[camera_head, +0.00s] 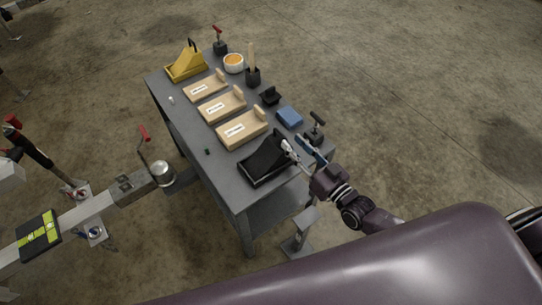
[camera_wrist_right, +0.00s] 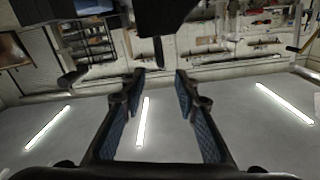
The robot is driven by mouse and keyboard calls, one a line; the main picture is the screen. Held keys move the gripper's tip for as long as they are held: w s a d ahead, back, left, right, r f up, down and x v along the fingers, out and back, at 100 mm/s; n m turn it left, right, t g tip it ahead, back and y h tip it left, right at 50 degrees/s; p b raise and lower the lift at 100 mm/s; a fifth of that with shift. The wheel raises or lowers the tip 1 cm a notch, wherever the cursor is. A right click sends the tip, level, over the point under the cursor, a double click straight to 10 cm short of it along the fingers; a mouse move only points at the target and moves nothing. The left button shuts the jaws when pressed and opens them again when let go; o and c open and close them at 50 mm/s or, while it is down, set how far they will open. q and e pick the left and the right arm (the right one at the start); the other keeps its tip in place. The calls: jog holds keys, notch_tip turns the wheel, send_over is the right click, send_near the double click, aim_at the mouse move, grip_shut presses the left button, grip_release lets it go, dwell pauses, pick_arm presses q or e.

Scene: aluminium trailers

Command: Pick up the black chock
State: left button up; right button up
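The black chock (camera_head: 262,165) sits at the near end of the grey table, in or on a dark tray-like base; I cannot separate the two clearly. My right gripper (camera_head: 297,146) is at the chock's right side, close to its upper edge; contact cannot be told. In the right wrist view, my right gripper (camera_wrist_right: 158,82) is open, with nothing between its fingers. A dark shape (camera_wrist_right: 168,14) with a narrow part hanging down shows beyond the fingertips; it may be the chock. My left gripper is not in view.
A trailer coupling (camera_head: 135,185) stands left of the table. Open floor lies to the right.

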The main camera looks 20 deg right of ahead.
aim_at(282, 134)
jog(key=b+x, duration=0.1)
jog(key=x, duration=0.1)
jog(key=b+x, duration=0.1)
jog(key=x, duration=0.1)
jog(key=f+x, duration=0.1)
jog(key=x, duration=0.1)
jog(key=shift+a+b, duration=0.1)
jog(key=shift+b, duration=0.3)
grip_shut()
jog(key=shift+r, duration=0.25)
